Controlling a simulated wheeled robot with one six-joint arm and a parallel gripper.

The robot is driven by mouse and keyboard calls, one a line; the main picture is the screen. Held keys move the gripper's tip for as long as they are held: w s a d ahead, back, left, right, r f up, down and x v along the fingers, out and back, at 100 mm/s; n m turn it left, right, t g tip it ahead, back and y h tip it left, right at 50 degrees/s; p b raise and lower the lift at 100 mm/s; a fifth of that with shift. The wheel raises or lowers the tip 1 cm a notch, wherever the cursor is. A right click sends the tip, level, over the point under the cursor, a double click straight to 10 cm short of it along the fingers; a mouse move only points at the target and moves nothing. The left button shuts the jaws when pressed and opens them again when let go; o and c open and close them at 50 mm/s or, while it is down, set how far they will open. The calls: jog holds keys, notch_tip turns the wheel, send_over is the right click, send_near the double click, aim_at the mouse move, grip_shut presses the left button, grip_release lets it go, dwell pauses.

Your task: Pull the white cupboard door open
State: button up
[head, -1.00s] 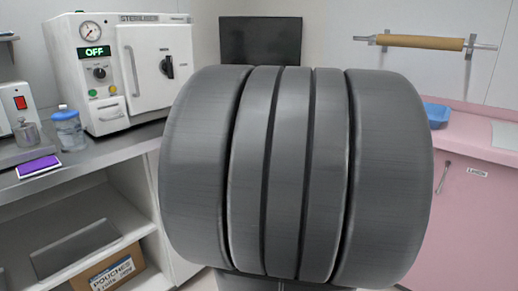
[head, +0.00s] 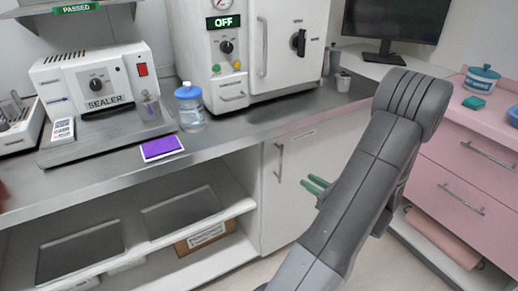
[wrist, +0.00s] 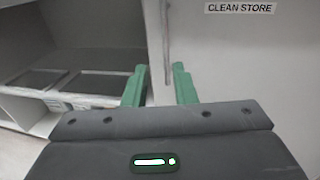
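The white cupboard door (head: 335,150) sits under the grey counter, right of the open shelves, and appears shut. Its slim vertical metal handle (head: 279,162) is near the door's left edge. The door (wrist: 235,70) fills the right of the wrist view, labelled CLEAN STORE, and the handle (wrist: 167,45) shows above the gap between my fingertips. My gripper (head: 314,186) has green fingers and is in front of the door, right of the handle in the head view and apart from it. In the wrist view my gripper (wrist: 159,77) is open, with nothing held between its fingers.
Open shelves (head: 150,240) with trays and a cardboard box (head: 205,237) lie left of the door. Pink drawers (head: 460,190) stand at the right.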

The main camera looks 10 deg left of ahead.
aim_at(281, 161)
jog(key=x, duration=0.9)
jog(key=b+x, duration=0.1)
jog(key=x, duration=0.4)
jog(key=shift+w+d+r, duration=0.2)
jog(key=shift+w+d, duration=0.1)
jog(key=shift+w, duration=0.1)
grip_shut()
